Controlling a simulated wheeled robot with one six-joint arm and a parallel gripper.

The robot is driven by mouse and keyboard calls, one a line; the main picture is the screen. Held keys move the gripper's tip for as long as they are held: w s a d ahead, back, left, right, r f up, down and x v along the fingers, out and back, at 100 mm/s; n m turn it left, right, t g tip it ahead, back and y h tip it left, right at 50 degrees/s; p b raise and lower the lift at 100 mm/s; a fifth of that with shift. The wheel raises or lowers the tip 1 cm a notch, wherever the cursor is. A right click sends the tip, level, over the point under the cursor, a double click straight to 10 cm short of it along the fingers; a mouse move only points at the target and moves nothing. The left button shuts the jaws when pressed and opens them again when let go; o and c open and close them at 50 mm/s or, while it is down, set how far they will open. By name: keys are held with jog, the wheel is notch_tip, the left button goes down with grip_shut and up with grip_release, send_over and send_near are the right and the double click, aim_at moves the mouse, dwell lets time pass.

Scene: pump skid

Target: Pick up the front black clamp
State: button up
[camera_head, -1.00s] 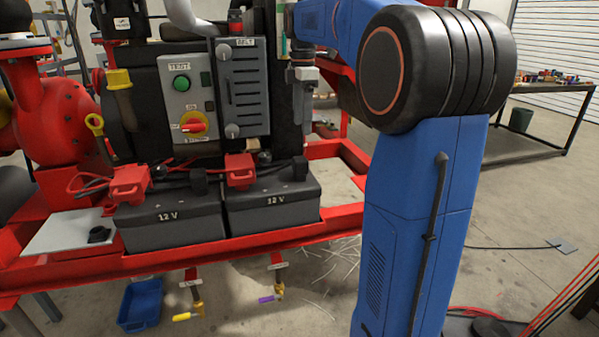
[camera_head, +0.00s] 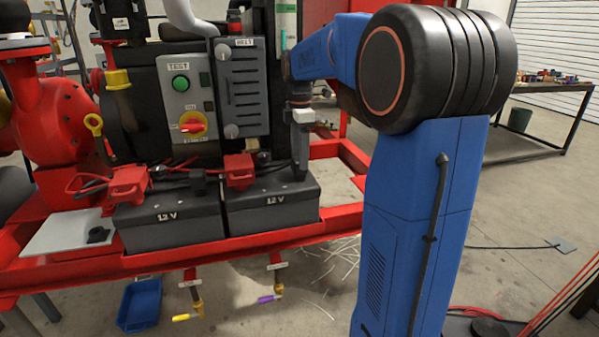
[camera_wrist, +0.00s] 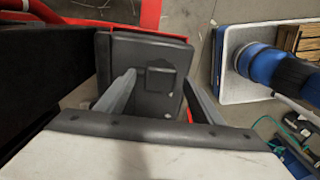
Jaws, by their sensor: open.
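Two black batteries marked 12 V (camera_head: 165,216) stand side by side on the red skid frame. My gripper (camera_head: 300,172) points down at the right end of the right battery (camera_head: 270,206). In the wrist view its two fingers (camera_wrist: 159,78) are open, one on each side of a black clamp (camera_wrist: 160,84) on the battery top. I cannot tell whether they touch it. In the head view my gripper hides this clamp. Another black clamp (camera_head: 198,181) sits on the left battery, and red clamps (camera_head: 129,183) sit on both batteries.
The grey control box (camera_head: 187,104) with a green button and red knob stands behind the batteries. A pale plate (camera_head: 65,233) with a small black part lies left.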

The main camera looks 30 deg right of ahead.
jog(key=c, duration=1.4)
jog(key=shift+o, duration=0.2)
notch_tip(320, 180, up, 10)
